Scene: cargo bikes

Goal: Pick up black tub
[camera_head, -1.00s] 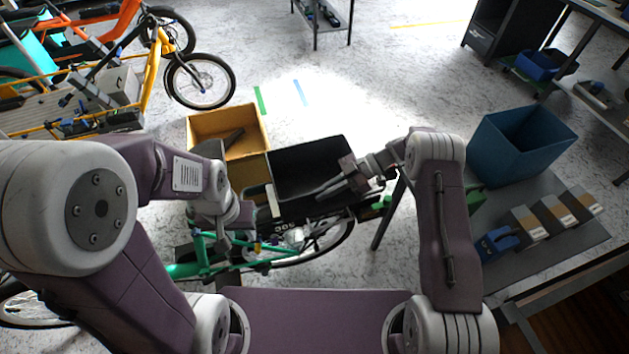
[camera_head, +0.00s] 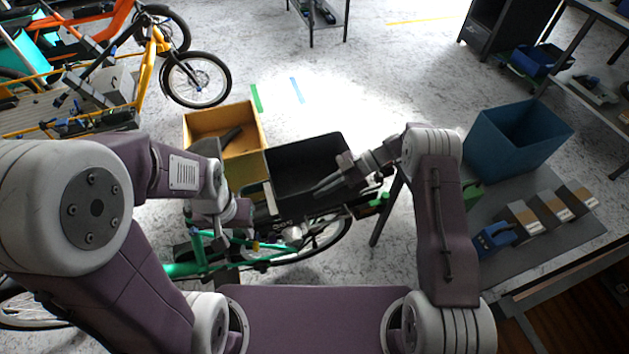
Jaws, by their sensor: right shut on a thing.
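The black tub (camera_head: 305,160) is an open, empty-looking box in the middle of the view, at the front of a green cargo bike (camera_head: 190,268). My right gripper (camera_head: 322,187) reaches in from the right and is shut on the tub's near right side; the exact contact is hard to see. My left gripper (camera_head: 271,198) is at the tub's near left corner. Its fingers are partly hidden by its own wrist, so its opening cannot be made out. Whether the tub touches the bike beneath is hidden.
A yellow bin (camera_head: 190,128) with a dark item inside stands directly left of the tub. At right, a table (camera_head: 585,232) holds a blue bin (camera_head: 490,145), several boxes and a blue tool (camera_head: 493,241). Open floor lies beyond the tub.

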